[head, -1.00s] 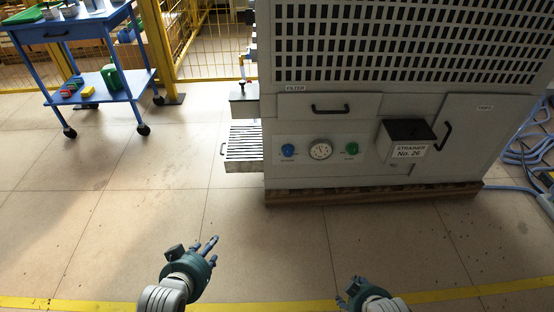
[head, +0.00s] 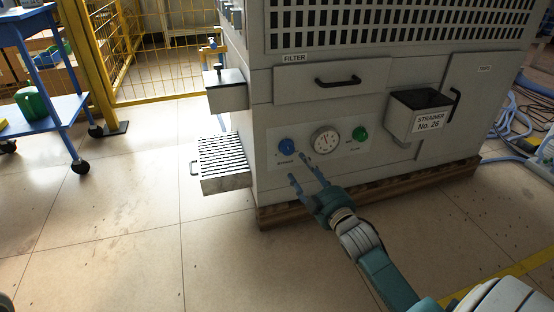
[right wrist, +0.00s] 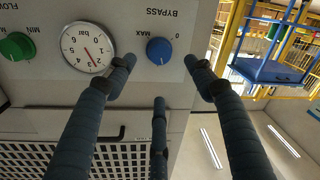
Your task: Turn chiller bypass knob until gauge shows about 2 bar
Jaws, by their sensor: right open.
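The blue bypass knob (head: 286,146) is on the lower front panel of the grey chiller, left of the round white gauge (head: 325,140). In the right wrist view, which is upside down, the bypass knob (right wrist: 159,50) and gauge (right wrist: 88,47) show close up. My left gripper is not clearly visible.
A green flow knob (head: 360,133) sits right of the gauge. A strainer box (head: 418,116) juts out further right. A slotted tray (head: 222,165) protrudes at the chiller's left side. A blue trolley (head: 50,112) and yellow fence stand at left. Floor in front is clear.

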